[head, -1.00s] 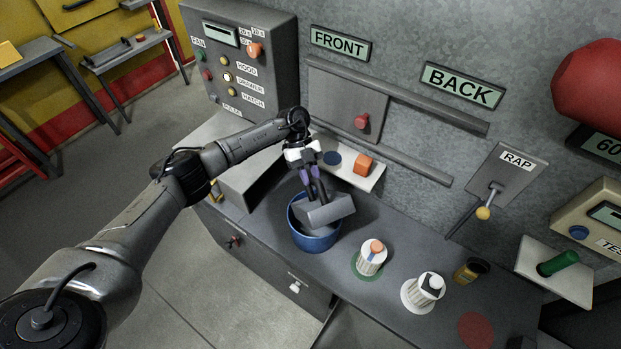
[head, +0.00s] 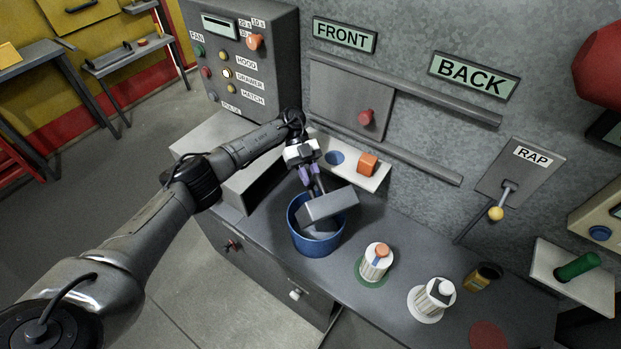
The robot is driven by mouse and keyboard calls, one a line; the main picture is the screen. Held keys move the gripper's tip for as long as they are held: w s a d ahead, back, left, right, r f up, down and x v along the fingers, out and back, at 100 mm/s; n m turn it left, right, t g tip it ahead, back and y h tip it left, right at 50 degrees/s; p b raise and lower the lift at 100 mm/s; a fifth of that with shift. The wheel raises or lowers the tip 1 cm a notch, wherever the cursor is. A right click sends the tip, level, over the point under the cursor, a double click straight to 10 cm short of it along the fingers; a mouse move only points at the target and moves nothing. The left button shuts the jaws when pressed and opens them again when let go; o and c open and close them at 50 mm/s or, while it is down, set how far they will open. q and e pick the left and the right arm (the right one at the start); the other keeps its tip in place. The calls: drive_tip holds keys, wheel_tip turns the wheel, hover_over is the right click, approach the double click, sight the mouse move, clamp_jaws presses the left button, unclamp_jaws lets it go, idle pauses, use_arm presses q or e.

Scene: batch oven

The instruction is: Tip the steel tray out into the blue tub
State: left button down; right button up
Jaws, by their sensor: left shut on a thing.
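The blue tub (head: 316,243) stands on the dark counter. The steel tray (head: 329,206) is a grey box held tilted over the tub's mouth, and it hides part of the opening. My left gripper (head: 313,188), with purple fingers, is shut on the tray from above. Something grey shows inside the tub below the tray, but I cannot tell what it is. I cannot see whether anything is in the tray. My right gripper is not in view.
Two white ribbed containers (head: 375,264) (head: 431,301) and a dark jar (head: 484,278) stand right of the tub. A white shelf with an orange block (head: 367,164) is behind it. A RAP lever (head: 496,213) sticks out from the wall. A drawer (head: 262,268) is below the counter.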

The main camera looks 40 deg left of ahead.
use_arm(q)
drive_tip(key=shift+a+f+h+b, duration=0.1)
drive_tip(key=shift+f+h+b, duration=0.35)
drive_tip(key=shift+b, duration=0.45)
drive_tip(key=shift+w+g+h+b, duration=0.1)
drive_tip(key=shift+g+h+b, duration=0.2)
drive_tip(key=shift+h+b, duration=0.2)
idle(0.5)
idle(0.7)
idle(0.4)
